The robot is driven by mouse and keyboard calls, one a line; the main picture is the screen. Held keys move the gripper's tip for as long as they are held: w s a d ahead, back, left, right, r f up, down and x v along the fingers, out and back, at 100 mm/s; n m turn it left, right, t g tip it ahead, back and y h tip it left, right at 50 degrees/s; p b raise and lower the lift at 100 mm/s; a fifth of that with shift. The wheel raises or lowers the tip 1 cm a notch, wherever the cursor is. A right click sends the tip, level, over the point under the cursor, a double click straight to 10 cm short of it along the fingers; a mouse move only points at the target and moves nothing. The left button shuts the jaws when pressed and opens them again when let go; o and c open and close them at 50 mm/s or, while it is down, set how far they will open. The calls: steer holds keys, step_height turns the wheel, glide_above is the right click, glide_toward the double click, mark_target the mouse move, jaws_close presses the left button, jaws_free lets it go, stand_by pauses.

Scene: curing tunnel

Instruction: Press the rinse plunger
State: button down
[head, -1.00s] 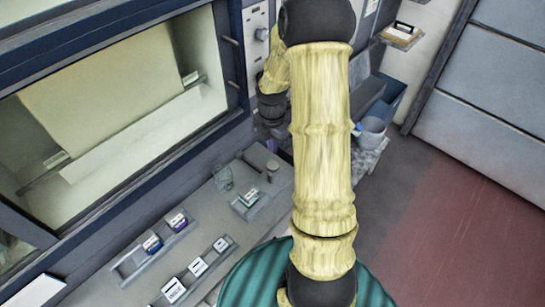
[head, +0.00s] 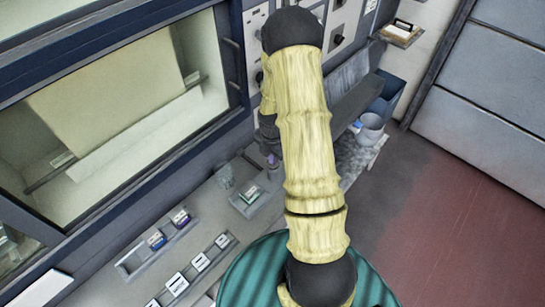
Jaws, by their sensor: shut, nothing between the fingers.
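A small upright grey cylinder (head: 273,174), which looks like the rinse plunger, stands at the back right of the bench, below the control panel. My gripper (head: 269,148) shows only in part, as a dark shape left of my pale yellow arm. It is shut and empty, pointing down, close above the cylinder in the picture. My arm hides part of it, and I cannot tell whether it touches the cylinder.
Trays with small labelled boxes (head: 157,240) lie nearer. The glazed tunnel (head: 120,110) rises at left. Red floor is clear.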

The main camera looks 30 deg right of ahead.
steer(key=shift+f+b, duration=1.1)
steer(key=shift+f, duration=0.25)
steer(key=shift+s, duration=0.15)
steer(key=shift+f, duration=0.1)
step_height(320, 180, up, 5)
steer(key=p, duration=0.3)
steer(key=shift+f, duration=0.2)
steer(key=shift+r, duration=0.15)
step_height(320, 180, up, 10)
steer(key=b, duration=0.2)
steer(key=shift+f+b, duration=0.25)
steer(key=shift+b, duration=0.05)
steer(key=shift+a, duration=0.15)
stand_by(0.7)
